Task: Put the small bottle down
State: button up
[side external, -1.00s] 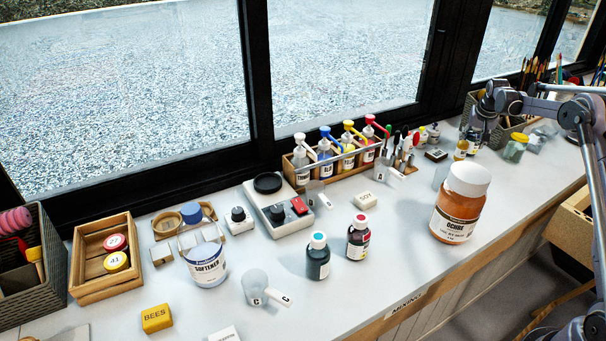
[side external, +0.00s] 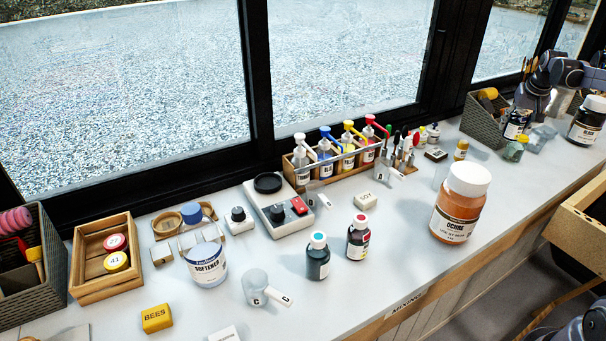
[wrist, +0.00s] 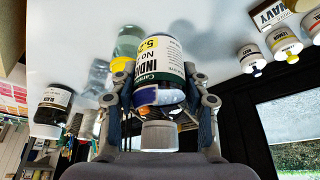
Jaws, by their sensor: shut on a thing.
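The small bottle (wrist: 160,55) has a white label reading "IND..." and hangs cap-end toward the wrist camera. My gripper (wrist: 157,80) is shut on it, with one finger on each side. In the side view my gripper (side external: 530,100) is at the far right end of the bench, with the dark bottle (side external: 514,124) below it beside the woven basket. Parts of the bottle are hidden by the fingers. I cannot tell whether its base touches the bench.
A black-labelled jar (side external: 587,120) stands to the right of my gripper. A green jar with a yellow lid (wrist: 127,45) is close to the held bottle. The woven basket (side external: 482,125) is just left. A large ochre jar (side external: 460,205) stands nearer the front.

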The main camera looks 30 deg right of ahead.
jog(key=w+a+r+n+t+y, duration=0.15)
jog(key=a+n, duration=0.55)
jog(key=a, duration=3)
jog(key=s+a+f+n+y, duration=0.1)
jog(key=s+a+f, duration=0.15)
jog(key=a, duration=0.35)
jog(key=s+a+f+n+y, duration=0.1)
jog(key=s+a+n, duration=0.15)
jog(key=a, duration=0.25)
jog(key=shift+m, duration=0.45)
jog(key=shift+s+f, duration=0.15)
jog(key=shift+f, duration=2.1)
jog(key=shift+s+f, duration=0.15)
jog(key=shift+f, duration=2.1)
jog(key=shift+f, duration=0.1)
jog(key=o, duration=1.2)
